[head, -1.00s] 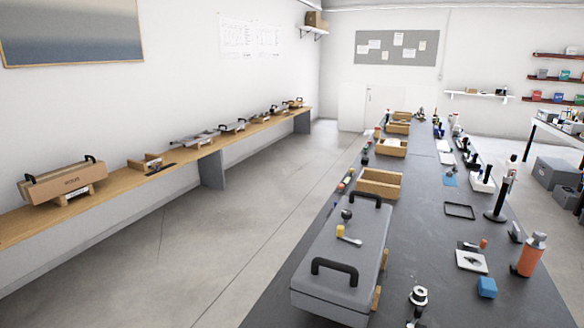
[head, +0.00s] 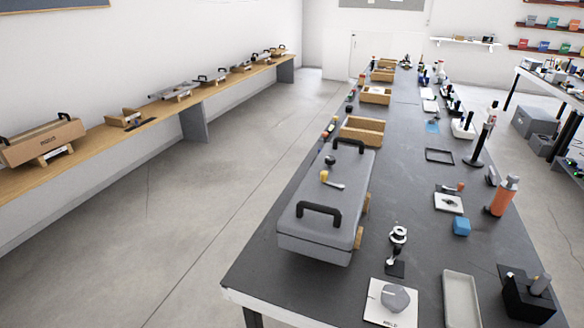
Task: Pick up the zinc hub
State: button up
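I cannot tell for certain which piece is the zinc hub. A small silver, round, flanged metal part (head: 398,234) stands on the dark table (head: 315,283), right of the grey case's near end. A grey, many-sided block (head: 395,298) lies on a white card (head: 377,314) with dark lettering, near the table's front edge. Both are uncovered from this view. My gripper is not in view.
The grey case (head: 299,227) with black handles takes up the table's left side. Floor is clear on the left.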

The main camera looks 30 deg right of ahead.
aim_at(398, 236)
jog(key=z, duration=0.6)
jog(key=i+z, duration=0.2)
jog(key=z, duration=0.3)
jog(key=i+j+z, duration=0.15)
jog(key=z, duration=0.35)
jog(key=i+j+z, duration=0.15)
jog(key=z, duration=0.35)
jog(key=i+j, duration=0.15)
